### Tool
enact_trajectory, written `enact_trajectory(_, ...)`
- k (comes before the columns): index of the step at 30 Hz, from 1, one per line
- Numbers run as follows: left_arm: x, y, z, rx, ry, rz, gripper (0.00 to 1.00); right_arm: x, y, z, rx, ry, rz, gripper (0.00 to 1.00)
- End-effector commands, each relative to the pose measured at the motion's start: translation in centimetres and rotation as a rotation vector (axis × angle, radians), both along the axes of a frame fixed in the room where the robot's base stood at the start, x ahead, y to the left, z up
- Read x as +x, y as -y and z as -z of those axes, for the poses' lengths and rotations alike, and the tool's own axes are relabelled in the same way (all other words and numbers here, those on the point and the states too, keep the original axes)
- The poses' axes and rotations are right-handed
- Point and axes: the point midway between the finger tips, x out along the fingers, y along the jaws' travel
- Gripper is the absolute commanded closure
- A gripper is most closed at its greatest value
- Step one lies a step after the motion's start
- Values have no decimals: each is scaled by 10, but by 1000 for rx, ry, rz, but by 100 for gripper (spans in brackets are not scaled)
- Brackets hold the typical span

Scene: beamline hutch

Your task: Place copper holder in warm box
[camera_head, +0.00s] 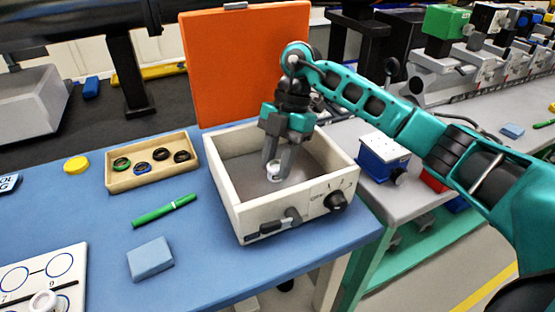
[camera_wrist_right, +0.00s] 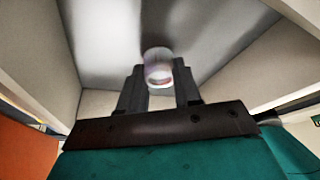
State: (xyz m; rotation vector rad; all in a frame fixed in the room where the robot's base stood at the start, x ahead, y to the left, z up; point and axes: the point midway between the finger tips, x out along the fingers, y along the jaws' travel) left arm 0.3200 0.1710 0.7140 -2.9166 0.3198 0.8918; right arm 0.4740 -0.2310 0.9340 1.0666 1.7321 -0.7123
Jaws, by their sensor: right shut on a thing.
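The warm box (camera_head: 222,190) is an open, off-white box with a dark knob on its front and an orange lid (camera_head: 245,65) raised behind it. My right gripper (camera_head: 277,168) reaches down inside the box, its fingers shut on a small pale, round piece, which I take as the copper holder (camera_head: 273,174). The holder also shows between the fingertips in the right wrist view (camera_wrist_right: 158,66), whitish with a reddish patch inside and a little blurred. I cannot tell whether it touches the box floor. My left gripper is not in view.
On the blue table are a tan tray (camera_head: 135,178) with several dark rings, a green pen (camera_head: 164,210), a light blue block (camera_head: 150,258), a yellow disc (camera_head: 76,164) and a white marked board (camera_head: 45,280). A blue and white device (camera_head: 383,155) stands right of the box.

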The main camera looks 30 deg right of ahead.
Motion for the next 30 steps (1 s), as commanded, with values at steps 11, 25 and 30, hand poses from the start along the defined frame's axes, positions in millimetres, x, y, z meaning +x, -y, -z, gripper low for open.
enact_trajectory(11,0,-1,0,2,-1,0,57,0,0,4,0,0,1,54)
enact_trajectory(25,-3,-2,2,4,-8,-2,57,1,2,-5,0,1,0,42)
enact_trajectory(30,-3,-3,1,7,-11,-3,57,6,11,-32,0,3,2,42)
